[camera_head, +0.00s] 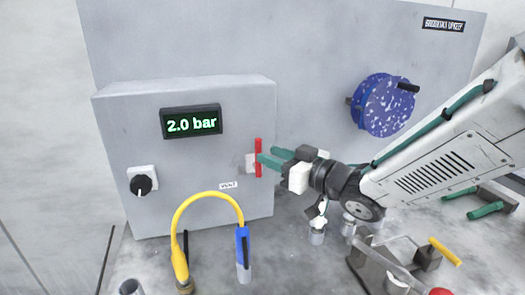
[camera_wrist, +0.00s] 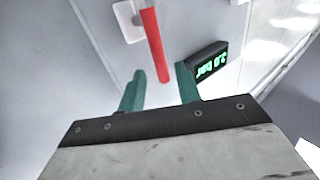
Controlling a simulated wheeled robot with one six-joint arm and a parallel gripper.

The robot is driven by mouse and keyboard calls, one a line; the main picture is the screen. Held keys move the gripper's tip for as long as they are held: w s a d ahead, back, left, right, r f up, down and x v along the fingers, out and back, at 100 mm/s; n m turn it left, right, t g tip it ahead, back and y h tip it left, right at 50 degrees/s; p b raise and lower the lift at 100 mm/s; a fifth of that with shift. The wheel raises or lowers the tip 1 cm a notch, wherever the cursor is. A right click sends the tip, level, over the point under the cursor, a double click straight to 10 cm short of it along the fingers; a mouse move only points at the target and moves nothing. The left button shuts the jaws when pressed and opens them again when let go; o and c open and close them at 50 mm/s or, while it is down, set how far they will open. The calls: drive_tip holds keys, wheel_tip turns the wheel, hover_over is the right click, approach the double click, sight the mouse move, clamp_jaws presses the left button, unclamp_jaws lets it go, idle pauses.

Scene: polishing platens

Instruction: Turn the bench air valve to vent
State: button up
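The bench air valve has a red bar handle (camera_head: 258,157) on a pale plate on the front of a grey box. The handle stands upright in the head view. In the wrist view the red handle (camera_wrist: 154,45) extends down between my two teal fingertips, with a gap on each side. My gripper (camera_head: 268,160) is at the handle from the right, its fingers open in the wrist view (camera_wrist: 160,72). I cannot tell how deep the handle lies between them. A small label (camera_head: 228,185) sits below left of the valve; its text is unclear.
A display (camera_head: 191,121) on the box reads 2.0 bar. A black knob (camera_head: 141,184) is at lower left. A yellow hose (camera_head: 207,197) arches in front of the box to a blue fitting (camera_head: 243,246). A blue speckled wheel (camera_head: 383,105) is on the back panel.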

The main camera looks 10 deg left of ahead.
sight(259, 178)
drive_tip(key=x, duration=0.5)
drive_tip(key=shift+w, duration=0.1)
drive_tip(key=shift+c, duration=0.3)
